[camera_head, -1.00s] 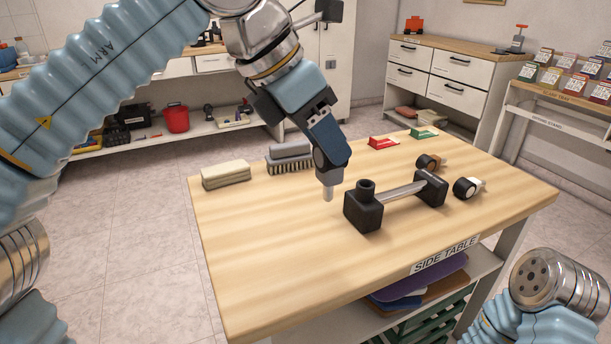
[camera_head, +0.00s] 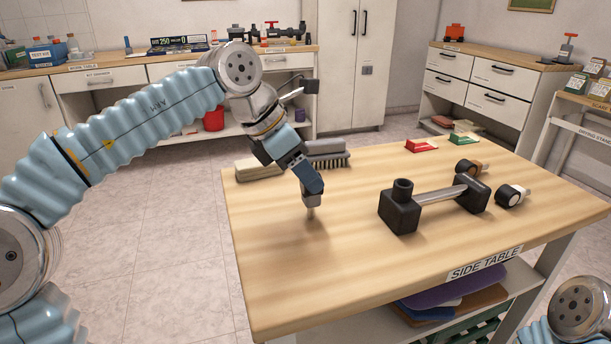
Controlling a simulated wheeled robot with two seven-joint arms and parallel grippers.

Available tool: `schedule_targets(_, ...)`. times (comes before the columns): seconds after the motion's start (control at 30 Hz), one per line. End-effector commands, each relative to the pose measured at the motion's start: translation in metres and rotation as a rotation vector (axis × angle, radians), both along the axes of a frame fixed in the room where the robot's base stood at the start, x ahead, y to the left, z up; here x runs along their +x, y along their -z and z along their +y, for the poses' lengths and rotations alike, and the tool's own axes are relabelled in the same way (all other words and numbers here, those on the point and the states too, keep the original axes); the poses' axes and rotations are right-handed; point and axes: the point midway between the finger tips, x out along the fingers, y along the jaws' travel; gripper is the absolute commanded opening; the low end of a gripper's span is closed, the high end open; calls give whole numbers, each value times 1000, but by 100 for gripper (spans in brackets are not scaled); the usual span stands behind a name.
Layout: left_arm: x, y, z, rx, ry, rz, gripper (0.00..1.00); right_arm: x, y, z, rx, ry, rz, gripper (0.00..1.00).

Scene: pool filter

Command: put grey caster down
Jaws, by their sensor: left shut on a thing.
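My left gripper (camera_head: 306,183) is shut on the grey caster (camera_head: 310,201) over the left part of the side table (camera_head: 275,270). The caster's pale grey lower part points down below the fingers; the rest of it is mostly hidden by them. Its lower end is close to the tabletop, with a soft shadow near it; I cannot tell whether it touches. My right gripper is out of view; only part of that arm shows at the lower right.
A black-ended part with a metal bar (camera_head: 401,207) stands right of my left gripper. A grey brush (camera_head: 327,148) and a beige block (camera_head: 257,170) lie behind. The front left tabletop is clear.

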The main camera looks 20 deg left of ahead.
Motion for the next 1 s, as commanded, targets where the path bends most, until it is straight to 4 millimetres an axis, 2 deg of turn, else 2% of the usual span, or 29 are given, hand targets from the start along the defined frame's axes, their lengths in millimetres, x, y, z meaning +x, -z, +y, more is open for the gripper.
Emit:
schedule_targets(0.33,0,5,0,-1,0,-1,0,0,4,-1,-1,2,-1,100)
schedule_targets(0.37,0,3,0,-1,0,-1,47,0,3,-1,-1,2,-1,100)
schedule_targets(0.5,0,3,0,-1,0,-1,68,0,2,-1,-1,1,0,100)
schedule_targets(0.87,0,-3,1,0,-1,-1,68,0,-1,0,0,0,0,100)
schedule_targets(1.0,-7,-22,11,-4,-3,-3,68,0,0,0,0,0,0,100)
